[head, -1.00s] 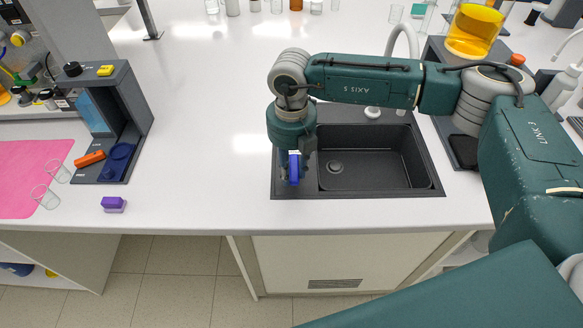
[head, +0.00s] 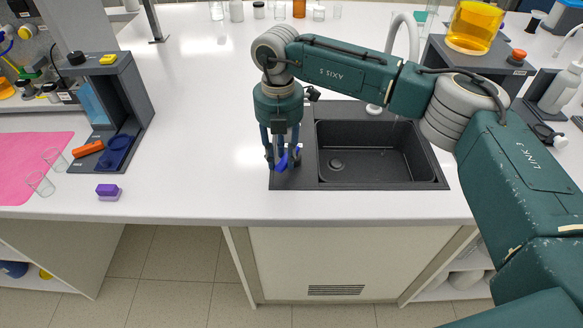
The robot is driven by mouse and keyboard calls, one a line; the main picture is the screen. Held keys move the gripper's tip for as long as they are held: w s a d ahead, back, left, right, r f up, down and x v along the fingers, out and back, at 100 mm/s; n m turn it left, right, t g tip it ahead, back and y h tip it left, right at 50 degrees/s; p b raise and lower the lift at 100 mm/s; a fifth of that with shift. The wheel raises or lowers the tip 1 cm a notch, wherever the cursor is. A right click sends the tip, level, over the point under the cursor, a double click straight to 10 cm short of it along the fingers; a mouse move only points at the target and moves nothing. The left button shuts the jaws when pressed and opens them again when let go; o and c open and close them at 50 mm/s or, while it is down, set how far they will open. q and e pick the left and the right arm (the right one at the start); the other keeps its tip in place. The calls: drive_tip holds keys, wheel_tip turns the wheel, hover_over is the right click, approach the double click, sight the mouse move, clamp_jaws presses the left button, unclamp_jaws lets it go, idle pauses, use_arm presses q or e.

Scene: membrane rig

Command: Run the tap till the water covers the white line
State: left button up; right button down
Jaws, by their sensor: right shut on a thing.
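The white gooseneck tap (head: 404,18) rises behind the dark sink (head: 375,155). My right arm hides part of the tap, and I cannot tell whether water runs. The sink bowl shows a bare bottom with a round drain; I see no white line. My right gripper (head: 281,165) points down over the left ledge of the sink. It is shut on a small blue thing (head: 281,162), mostly hidden by the fingers, with a bit of white beside it. My left gripper is not in view.
A grey stand with an amber vessel (head: 473,28) and a red button (head: 517,56) is at the right. A dark rig (head: 125,110) with a blue dish stands at the left, near two clear glasses and a purple block (head: 108,190). The counter between rig and sink is clear.

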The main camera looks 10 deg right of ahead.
drive_tip(key=w+m+b, duration=0.1)
drive_tip(key=m, duration=0.1)
drive_tip(key=w+a+m+b, duration=0.1)
drive_tip(key=m, duration=0.1)
drive_tip(key=shift+a+m, duration=0.1)
drive_tip(key=shift+m, duration=0.3)
drive_tip(key=shift+w+a+m+b, duration=0.1)
drive_tip(key=shift+w+m+b, duration=0.4)
drive_tip(key=shift+m, duration=0.6)
drive_tip(key=shift+w+r+m, duration=0.1)
drive_tip(key=shift+w+m, duration=0.45)
drive_tip(key=shift+m, duration=0.65)
drive_tip(key=c, duration=1.3)
unclamp_jaws()
drive_tip(key=shift+c, duration=0.2)
